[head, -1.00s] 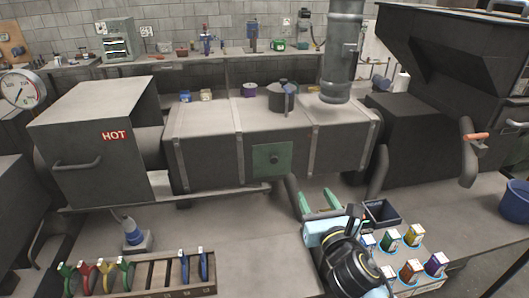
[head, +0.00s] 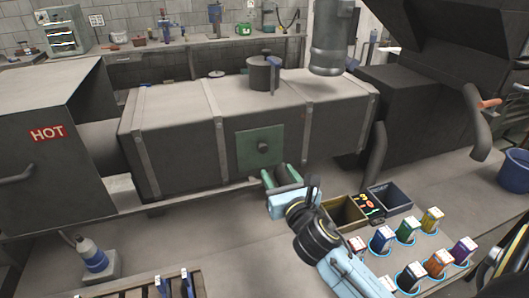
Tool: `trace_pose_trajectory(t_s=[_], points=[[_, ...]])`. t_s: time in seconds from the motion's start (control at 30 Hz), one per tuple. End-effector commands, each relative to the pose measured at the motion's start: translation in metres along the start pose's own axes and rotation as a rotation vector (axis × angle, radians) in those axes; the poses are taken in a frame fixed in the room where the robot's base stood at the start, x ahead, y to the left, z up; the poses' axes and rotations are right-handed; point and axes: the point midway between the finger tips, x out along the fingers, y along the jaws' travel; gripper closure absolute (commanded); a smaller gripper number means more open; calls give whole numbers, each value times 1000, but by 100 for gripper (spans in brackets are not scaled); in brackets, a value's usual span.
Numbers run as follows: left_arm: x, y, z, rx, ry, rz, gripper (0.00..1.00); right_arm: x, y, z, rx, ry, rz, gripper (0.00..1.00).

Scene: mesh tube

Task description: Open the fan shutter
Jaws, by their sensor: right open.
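A green square plate with a dark round knob (head: 261,147) is on the front of the long grey duct (head: 180,155). I cannot tell for certain which of these is the fan shutter. My right gripper (head: 282,176) has green fingers, open and empty, just below and right of the green plate, pointing up toward it. It appears apart from the plate. My left gripper is not in view.
A box marked HOT (head: 48,133) stands at the left. Open bins (head: 345,212) and several colored cartons (head: 408,229) are right of my arm. A bottle (head: 92,255) stands at lower left. A grey vertical pipe (head: 331,40) rises above the duct's right end.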

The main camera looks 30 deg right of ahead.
Motion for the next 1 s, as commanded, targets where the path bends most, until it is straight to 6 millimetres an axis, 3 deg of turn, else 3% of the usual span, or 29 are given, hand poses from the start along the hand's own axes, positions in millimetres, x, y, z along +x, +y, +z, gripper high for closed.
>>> trace_pose_trajectory(t_s=[0.3, 0.5, 0.93, 1.0], points=[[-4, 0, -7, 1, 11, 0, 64, 67, 0, 1, 1, -2, -1, 52], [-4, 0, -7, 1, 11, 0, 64, 93, 0, 0, 2, 0, -1, 52], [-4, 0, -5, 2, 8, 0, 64, 102, 0, 0, 0, 0, 0, 52], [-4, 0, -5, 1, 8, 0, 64, 102, 0, 0, 0, 0, 0, 60]])
